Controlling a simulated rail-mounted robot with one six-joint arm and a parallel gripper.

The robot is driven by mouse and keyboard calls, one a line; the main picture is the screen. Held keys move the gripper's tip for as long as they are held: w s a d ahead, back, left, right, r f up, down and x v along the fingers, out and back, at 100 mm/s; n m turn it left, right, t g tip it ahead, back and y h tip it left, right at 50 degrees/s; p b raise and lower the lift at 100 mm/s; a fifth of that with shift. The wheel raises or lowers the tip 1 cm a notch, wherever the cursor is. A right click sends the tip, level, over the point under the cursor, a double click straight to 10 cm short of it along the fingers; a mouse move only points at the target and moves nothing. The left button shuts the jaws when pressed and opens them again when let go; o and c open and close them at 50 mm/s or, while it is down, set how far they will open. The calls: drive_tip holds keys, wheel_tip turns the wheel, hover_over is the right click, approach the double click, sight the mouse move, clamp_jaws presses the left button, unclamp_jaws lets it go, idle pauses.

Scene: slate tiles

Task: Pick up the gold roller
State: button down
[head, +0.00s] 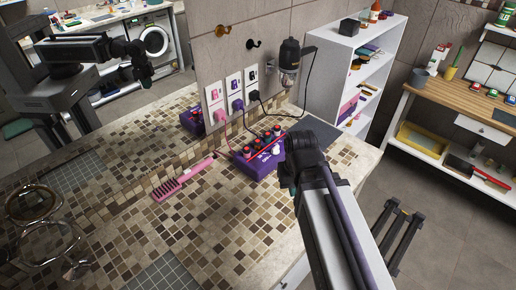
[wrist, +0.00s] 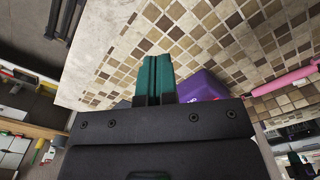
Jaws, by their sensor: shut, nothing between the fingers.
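A purple roller case (head: 258,163) stands on the mosaic-tiled counter near the wall, with several small rollers upright in it, showing red, pale and dark ends. I cannot make out which one is the gold roller. My arm partly covers the case's right side in the head view. My gripper (wrist: 155,78) shows in the wrist view as two teal fingers closed together with nothing between them, above the counter. The purple case also shows in the wrist view (wrist: 202,86), just right of the fingers and partly hidden by the gripper body. In the head view my gripper is mostly hidden by my own arm.
A pink brush (head: 182,182) lies left of the case. Plugs and cords hang from wall sockets (head: 235,95) behind the case. A wall mirror reflects the scene. The counter's front middle is clear.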

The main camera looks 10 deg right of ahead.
drive_tip(key=c, duration=1.9)
unclamp_jaws()
drive_tip(key=o, duration=0.8)
drive_tip(key=shift+o, duration=0.2)
